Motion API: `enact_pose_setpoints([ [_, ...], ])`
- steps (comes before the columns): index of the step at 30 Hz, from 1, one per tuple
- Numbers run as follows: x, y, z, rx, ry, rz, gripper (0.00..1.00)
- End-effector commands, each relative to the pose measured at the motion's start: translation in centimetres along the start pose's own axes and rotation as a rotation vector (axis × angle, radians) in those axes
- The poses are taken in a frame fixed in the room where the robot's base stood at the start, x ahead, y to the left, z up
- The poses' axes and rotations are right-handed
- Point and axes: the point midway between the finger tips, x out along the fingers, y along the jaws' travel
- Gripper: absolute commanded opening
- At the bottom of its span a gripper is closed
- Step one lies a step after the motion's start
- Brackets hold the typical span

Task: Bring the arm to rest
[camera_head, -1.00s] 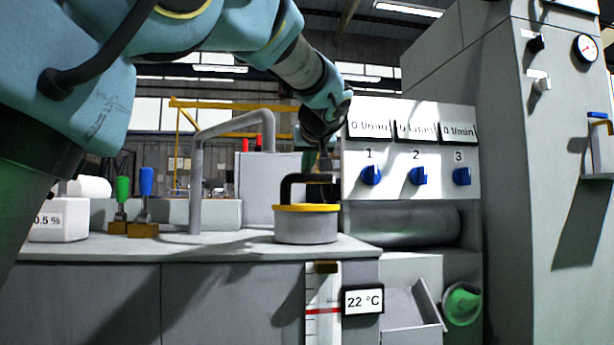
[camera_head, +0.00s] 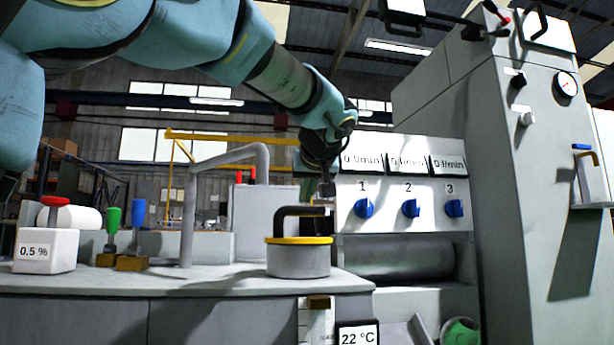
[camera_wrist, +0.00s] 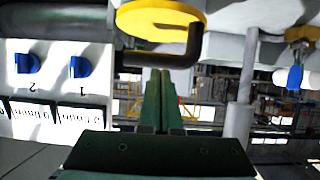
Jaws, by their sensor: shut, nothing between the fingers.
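My arm reaches in from the upper left in the head view, bent down at the wrist. My gripper (camera_head: 327,188) hangs just above and to the right of the black handle (camera_head: 300,212) of a grey pot with a yellow rim (camera_head: 298,262). In the wrist view my gripper's fingers (camera_wrist: 160,85) are together and hold nothing. That view is turned over, with the yellow lid (camera_wrist: 150,20) and its dark handle (camera_wrist: 185,50) beyond the fingertips. The fingers look close to the handle, but I cannot tell whether they touch it.
A panel with three blue knobs (camera_head: 410,208) stands right of the gripper. A bent grey pipe (camera_head: 187,210), green and blue valves (camera_head: 138,215) and a white container (camera_head: 47,250) stand to the left. A tall grey cabinet (camera_head: 545,210) rises at right.

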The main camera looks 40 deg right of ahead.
Motion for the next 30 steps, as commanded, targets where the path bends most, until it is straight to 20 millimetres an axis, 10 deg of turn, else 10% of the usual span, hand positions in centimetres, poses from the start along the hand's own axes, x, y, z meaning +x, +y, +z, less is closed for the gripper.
enact_pose_setpoints([
  [14, -6.0, -0.5, -1.3, -0.008, 0.027, 0.005, 0.0],
  [23, -5.7, -0.9, -1.1, 0.001, 0.007, 0.002, 0.0],
  [30, -2.1, -4.0, 4.0, 0.075, -0.239, 0.03, 0.0],
])
